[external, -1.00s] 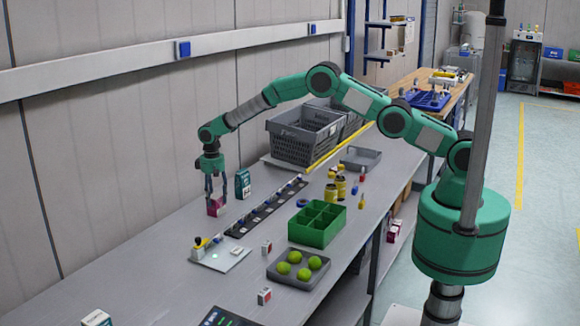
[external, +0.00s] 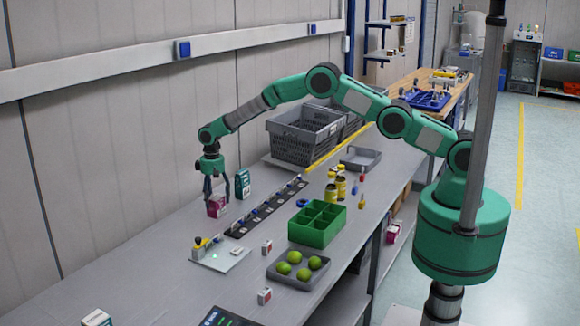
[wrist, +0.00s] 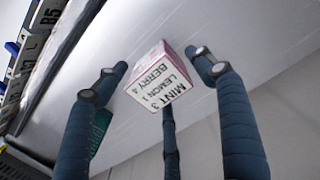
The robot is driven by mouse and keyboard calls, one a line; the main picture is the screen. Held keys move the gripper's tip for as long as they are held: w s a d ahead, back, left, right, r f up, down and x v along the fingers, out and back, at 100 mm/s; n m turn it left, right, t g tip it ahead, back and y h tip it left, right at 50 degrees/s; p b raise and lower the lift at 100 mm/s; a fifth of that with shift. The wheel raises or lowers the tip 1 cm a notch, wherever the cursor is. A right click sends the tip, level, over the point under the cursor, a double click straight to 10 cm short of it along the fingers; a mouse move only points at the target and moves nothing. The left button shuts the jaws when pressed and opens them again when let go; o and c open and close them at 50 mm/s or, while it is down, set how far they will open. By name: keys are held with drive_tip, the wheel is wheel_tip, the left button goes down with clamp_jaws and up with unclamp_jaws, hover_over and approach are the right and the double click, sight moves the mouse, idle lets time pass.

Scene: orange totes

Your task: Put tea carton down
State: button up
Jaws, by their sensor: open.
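The tea carton (external: 216,207) is a pink box standing on the grey bench near the wall. In the wrist view its white top (wrist: 163,90) reads "MINT 3, LEMON 1, BERRY 4". My gripper (external: 214,193) is above and around the carton. Its dark, ribbed fingers are spread open, and the wrist view shows the carton among them with gaps at its sides. I cannot tell whether the finger behind the label touches it.
A dark green carton (external: 242,184) stands close to the right. A black strip with label tiles (external: 265,209) runs along the bench. The bench's front left is mostly clear.

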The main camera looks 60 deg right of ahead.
wheel_tip(320, 180, up, 12)
idle(0.7)
drive_tip(key=shift+r, duration=0.1)
idle(0.6)
